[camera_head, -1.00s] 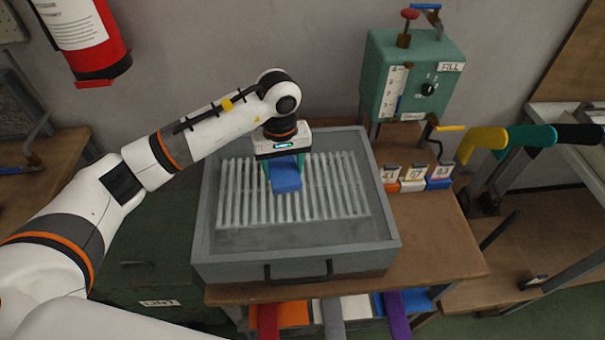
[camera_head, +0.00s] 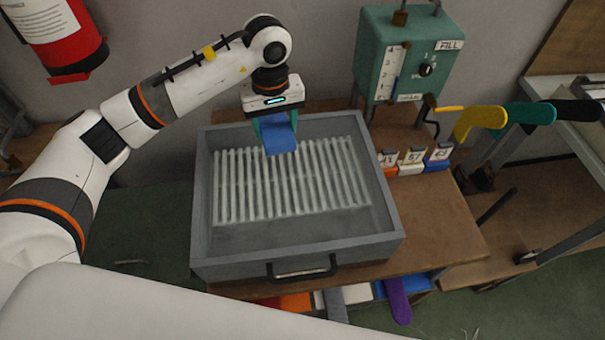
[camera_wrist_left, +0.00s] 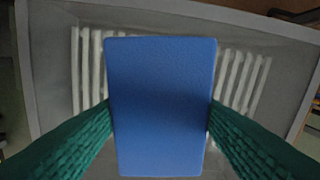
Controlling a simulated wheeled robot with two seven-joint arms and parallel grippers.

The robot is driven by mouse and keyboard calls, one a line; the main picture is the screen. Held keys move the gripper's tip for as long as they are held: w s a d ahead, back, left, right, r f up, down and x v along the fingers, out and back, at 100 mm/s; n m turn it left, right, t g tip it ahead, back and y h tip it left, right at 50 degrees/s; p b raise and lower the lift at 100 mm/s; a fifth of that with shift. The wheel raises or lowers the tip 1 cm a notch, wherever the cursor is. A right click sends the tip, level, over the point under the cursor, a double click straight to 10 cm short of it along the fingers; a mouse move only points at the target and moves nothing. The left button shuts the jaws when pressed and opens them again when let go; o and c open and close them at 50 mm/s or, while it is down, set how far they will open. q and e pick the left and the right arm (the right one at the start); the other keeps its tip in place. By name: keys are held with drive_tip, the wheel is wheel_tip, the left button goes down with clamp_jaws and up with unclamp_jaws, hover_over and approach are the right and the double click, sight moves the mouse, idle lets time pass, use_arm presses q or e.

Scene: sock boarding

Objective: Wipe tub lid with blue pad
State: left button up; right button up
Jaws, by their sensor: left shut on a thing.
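The grey tub lid (camera_head: 300,237) is a recessed top with a raised rim, a black front handle and a row of whitish parallel bars. The blue pad (camera_head: 279,139) hangs tilted over the back part of the bars, left of centre. My left gripper (camera_head: 276,123) is shut on the blue pad, above the lid. In the left wrist view, its green ridged fingers grip both sides of the blue pad (camera_wrist_left: 160,110), with the bars (camera_wrist_left: 240,75) behind it. I cannot tell whether the pad touches the lid. My right gripper is not in view.
A green fill box (camera_head: 410,50) stands behind the tub at the right. Small numbered bins (camera_head: 412,165) sit beside the tub, near yellow, teal and black sock forms (camera_head: 480,120). A red extinguisher (camera_head: 58,35) hangs at upper left. The brown bench (camera_head: 430,225) is clear at front right.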

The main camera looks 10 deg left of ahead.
use_arm(q)
drive_tip(key=shift+w+a+r+p, duration=0.15)
drive_tip(key=shift+r+p, duration=0.1)
drive_tip(key=shift+r, duration=0.35)
drive_tip(key=shift+w+d+r+p, duration=0.1)
drive_tip(key=shift+r+p, duration=0.1)
drive_tip(key=shift+r, duration=0.35)
drive_tip(key=shift+s+r, duration=0.1)
drive_tip(key=shift+r, duration=0.45)
